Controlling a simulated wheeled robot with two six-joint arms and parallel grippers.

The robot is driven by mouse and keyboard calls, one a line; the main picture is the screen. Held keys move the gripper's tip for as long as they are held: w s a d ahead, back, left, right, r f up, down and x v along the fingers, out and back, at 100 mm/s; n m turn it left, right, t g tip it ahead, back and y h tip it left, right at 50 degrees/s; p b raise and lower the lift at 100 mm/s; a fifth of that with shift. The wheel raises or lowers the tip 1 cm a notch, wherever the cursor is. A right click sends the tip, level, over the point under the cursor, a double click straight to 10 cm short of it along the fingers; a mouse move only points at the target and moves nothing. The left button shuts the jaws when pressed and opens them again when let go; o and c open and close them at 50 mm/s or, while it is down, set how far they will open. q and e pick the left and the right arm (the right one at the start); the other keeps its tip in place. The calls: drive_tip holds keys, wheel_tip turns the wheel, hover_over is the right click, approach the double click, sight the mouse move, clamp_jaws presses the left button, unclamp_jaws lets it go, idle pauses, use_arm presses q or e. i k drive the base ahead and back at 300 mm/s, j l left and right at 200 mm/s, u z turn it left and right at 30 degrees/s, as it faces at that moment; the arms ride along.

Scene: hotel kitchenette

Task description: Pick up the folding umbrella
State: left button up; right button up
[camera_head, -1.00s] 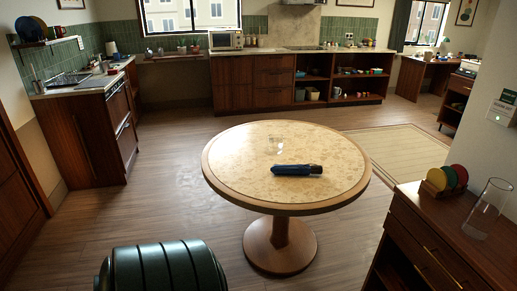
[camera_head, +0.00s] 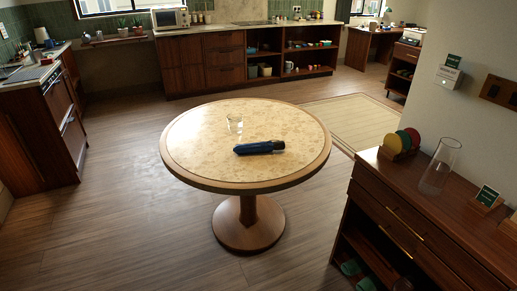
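The folding umbrella (camera_head: 258,148) is dark blue with a dark brown end at its right. It lies on its side on the round table (camera_head: 192,169), a little right of the middle of the top. Nothing covers the umbrella. Neither of my grippers shows in the head view.
A wooden dresser (camera_head: 440,226) at the right holds a clear glass vase (camera_head: 439,167) and a rack of coloured discs (camera_head: 402,142). A kitchen counter (camera_head: 221,28) runs along the back. The floor (camera_head: 115,215) left of the table is open.

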sight(263, 146)
drive_tip(key=i+j+z, duration=0.1)
drive_tip(key=z, duration=0.3)
drive_tip(key=i+j+z, duration=0.1)
drive_tip(key=z, duration=0.35)
drive_tip(key=j+z, duration=0.4)
drive_tip(key=i+j+z, duration=0.1)
drive_tip(key=j, duration=0.25)
drive_tip(key=i+j, duration=0.2)
drive_tip(key=j, duration=0.15)
drive_tip(key=i+j+z, duration=0.15)
drive_tip(key=j, duration=0.25)
drive_tip(key=i+j+z, duration=0.1)
drive_tip(key=j, duration=0.25)
drive_tip(key=i+j+z, duration=0.1)
drive_tip(key=j, duration=0.3)
drive_tip(key=i, duration=0.65)
drive_tip(key=u, duration=1.4)
drive_tip(key=k+j+z, duration=0.2)
drive_tip(key=j+z, duration=0.2)
drive_tip(key=k+j+z, duration=0.65)
drive_tip(key=j+z, duration=0.15)
drive_tip(key=j, duration=0.1)
